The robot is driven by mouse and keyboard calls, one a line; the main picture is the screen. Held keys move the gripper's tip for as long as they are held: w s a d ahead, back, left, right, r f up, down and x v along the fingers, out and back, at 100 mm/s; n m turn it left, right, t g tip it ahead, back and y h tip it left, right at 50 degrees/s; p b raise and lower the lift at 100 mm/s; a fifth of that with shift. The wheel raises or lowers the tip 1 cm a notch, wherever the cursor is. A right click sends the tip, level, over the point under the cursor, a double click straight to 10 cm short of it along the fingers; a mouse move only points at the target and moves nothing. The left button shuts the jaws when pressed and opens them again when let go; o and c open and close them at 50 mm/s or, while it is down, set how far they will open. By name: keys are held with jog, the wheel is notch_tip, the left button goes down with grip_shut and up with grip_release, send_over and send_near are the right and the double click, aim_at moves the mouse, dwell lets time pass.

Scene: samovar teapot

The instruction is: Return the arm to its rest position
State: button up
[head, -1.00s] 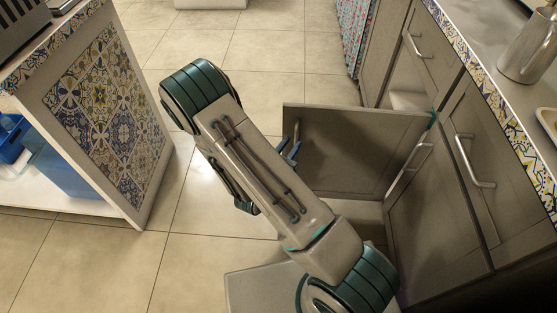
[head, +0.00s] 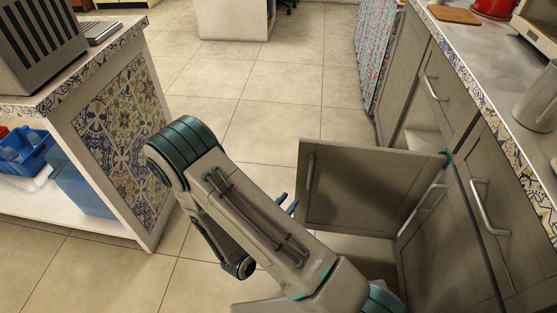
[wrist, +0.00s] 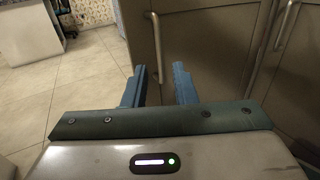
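My arm is folded across the middle of the head view, its elbow raised at the left. My gripper (wrist: 159,85) shows two blue fingers in the wrist view, apart with nothing between them. In the head view only the blue fingertips (head: 288,203) show beside the arm, near the open cabinet door; the rest is hidden behind the arm. The wrist view also shows a grey cabinet front with a long handle (wrist: 157,45) beyond the fingers. I cannot tell the exact gap.
An open cabinet door (head: 365,190) stands out from the right-hand cabinets, close to my arm. The counter on the right holds a metal jug (head: 537,105). A tiled counter unit (head: 122,125) stands at the left. The tiled floor (head: 285,90) ahead is clear.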

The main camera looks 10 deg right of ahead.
aim_at(310, 174)
jog(key=b+x, duration=0.2)
jog(key=x, duration=1.1)
jog(key=shift+w+d, duration=0.1)
jog(key=shift+w, duration=0.3)
jog(key=shift+f, duration=0.1)
